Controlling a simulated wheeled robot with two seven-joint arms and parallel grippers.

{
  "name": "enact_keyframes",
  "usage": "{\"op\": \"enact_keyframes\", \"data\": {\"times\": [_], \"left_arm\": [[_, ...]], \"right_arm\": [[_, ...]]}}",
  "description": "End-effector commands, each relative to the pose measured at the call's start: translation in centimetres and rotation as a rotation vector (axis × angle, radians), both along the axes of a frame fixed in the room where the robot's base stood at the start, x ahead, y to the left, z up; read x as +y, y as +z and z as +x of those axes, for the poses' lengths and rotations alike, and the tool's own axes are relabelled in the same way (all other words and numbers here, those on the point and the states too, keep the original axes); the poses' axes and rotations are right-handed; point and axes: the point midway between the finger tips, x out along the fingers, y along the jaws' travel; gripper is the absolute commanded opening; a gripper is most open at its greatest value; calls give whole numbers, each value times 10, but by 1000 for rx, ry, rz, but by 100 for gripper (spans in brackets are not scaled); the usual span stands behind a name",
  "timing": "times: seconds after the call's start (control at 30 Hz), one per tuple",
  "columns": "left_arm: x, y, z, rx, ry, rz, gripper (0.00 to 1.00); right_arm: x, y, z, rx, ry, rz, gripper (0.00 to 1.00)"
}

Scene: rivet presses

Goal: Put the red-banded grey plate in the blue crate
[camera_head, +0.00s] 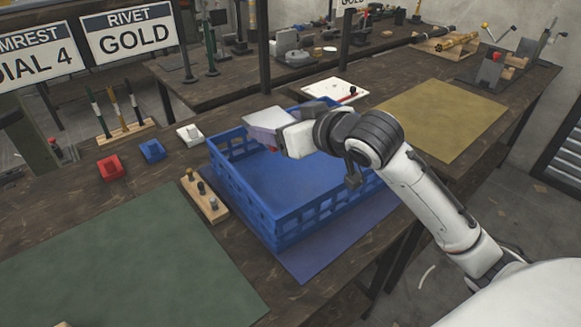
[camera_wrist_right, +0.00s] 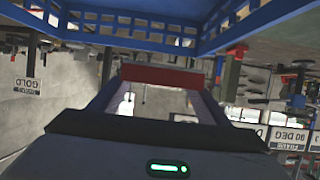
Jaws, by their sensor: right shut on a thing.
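The grey plate (camera_head: 266,118) shows as a pale, tilted sheet in my right gripper (camera_head: 281,141). A small bit of red shows under it, and in the right wrist view its red band (camera_wrist_right: 160,77) lies across the fingertips. The right gripper is shut on the plate and holds it above the back-left part of the blue crate (camera_head: 262,203). The gripper and wrist hide part of the crate's back rim. The crate's visible floor is bare. Blue crate walls also show along the top of the wrist view (camera_wrist_right: 115,37). My left gripper is not in view.
The crate stands on a blue mat (camera_head: 315,253) on the dark bench. A green mat (camera_head: 125,265) lies front left, and a yellow mat (camera_head: 440,118) lies right. A wooden peg block (camera_head: 205,200) stands close to the crate's left side. Red and blue small blocks sit further left.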

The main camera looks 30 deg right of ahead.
Motion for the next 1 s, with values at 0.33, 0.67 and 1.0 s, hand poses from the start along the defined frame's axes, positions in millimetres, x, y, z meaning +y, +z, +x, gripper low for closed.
{"op": "enact_keyframes", "data": {"times": [0.33, 0.67, 1.0], "left_arm": [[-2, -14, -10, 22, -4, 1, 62], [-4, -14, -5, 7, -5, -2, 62], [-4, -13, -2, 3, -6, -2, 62]], "right_arm": [[0, -50, 0, -6, 0, 0, 27], [0, -87, 0, -2, 1, 1, 27], [0, -90, 0, -6, 0, 0, 27]]}}
